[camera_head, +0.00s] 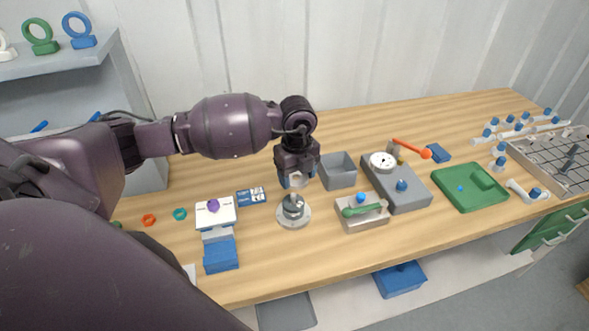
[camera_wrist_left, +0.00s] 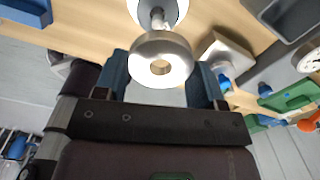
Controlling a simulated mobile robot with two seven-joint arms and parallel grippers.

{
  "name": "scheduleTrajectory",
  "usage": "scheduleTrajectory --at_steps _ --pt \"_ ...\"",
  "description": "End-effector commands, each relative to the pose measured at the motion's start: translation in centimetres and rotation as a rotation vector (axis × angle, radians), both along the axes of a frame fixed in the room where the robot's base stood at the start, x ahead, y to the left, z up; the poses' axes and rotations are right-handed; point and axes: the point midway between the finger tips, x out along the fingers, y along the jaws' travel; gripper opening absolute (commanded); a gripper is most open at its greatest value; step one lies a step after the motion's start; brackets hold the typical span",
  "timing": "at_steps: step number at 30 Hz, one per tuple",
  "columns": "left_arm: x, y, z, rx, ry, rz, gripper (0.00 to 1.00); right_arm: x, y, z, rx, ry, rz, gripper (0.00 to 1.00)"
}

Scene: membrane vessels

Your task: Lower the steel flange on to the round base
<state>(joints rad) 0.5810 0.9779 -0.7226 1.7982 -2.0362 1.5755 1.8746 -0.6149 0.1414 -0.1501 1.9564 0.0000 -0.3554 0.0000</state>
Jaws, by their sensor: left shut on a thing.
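My left gripper (camera_head: 298,180) comes in from the left and is shut on the steel flange (camera_head: 299,182), a short silvery ring. In the left wrist view the flange (camera_wrist_left: 162,43) sits between the two blue fingertips, its hole facing the camera. The round base (camera_head: 293,223) is a pale disc with a grey steel post on it, standing on the table just below the gripper. In the left wrist view the base (camera_wrist_left: 179,12) is partly hidden behind the flange. The flange is above the post; I cannot tell whether they touch. My right gripper is not in view.
A grey bin (camera_head: 338,171) stands close behind and right of the base. The table in front of the base is clear.

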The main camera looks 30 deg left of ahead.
Motion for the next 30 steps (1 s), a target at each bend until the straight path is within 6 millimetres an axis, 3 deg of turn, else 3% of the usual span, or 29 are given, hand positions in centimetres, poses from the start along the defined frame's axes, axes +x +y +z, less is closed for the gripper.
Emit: scheduleTrajectory --at_steps 3,9,30 --pt "0.0 0.4 0.1 0.0 0.003 0.14 0.32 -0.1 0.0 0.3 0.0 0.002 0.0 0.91" --pt "0.0 0.7 -0.1 0.0 0.006 0.251 0.32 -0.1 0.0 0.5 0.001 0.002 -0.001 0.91" --pt "0.0 0.7 -3.0 0.001 0.007 0.258 0.32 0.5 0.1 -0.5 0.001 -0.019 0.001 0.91"
